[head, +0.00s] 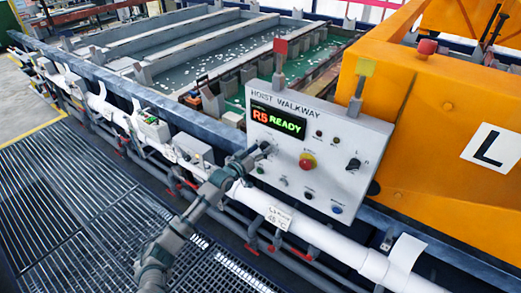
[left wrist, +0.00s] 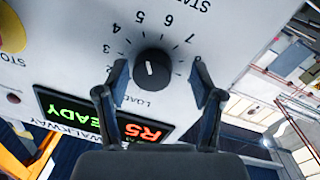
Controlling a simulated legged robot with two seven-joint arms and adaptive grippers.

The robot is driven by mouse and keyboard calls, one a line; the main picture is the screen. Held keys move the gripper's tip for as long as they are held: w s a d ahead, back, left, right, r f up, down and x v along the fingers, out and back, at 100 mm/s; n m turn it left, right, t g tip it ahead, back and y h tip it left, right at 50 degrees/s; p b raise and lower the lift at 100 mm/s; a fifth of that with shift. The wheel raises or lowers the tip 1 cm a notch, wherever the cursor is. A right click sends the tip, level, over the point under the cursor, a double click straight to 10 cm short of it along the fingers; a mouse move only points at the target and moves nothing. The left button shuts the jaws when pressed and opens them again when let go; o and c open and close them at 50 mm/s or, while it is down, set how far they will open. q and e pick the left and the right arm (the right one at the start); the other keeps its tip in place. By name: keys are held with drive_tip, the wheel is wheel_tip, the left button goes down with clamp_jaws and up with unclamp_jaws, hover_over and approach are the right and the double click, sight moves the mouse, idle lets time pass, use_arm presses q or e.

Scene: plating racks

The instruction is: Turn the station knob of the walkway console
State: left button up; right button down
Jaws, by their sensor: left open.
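The walkway console (head: 375,140) is a pale grey panel titled "HOIST WALKWAY", with a lit display (head: 278,122) reading "R5 READY". My left gripper (head: 264,151) is at the panel's left part, below the display, and covers the station knob in the head view. In the left wrist view the station knob (left wrist: 152,68) is round and black with a short white mark, ringed by numbers and the word "LOAD". The open fingers of my left gripper (left wrist: 160,80) stand on either side of the knob, with gaps visible. My right gripper is out of view.
A red stop button on a yellow base (head: 307,162) sits right of my gripper, with another black knob (head: 353,163) farther right. A white pipe (head: 255,202) runs below the console. An orange machine (head: 440,130) stands at right.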

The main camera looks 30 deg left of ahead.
use_arm(q)
drive_tip(key=shift+a, duration=0.1)
drive_tip(key=shift+c, duration=0.6)
drive_tip(key=shift+d+r, duration=0.1)
drive_tip(key=shift+d, duration=0.35)
drive_tip(key=c, duration=0.8)
drive_tip(key=shift+d, duration=0.1)
drive_tip(key=shift+c, duration=1.1)
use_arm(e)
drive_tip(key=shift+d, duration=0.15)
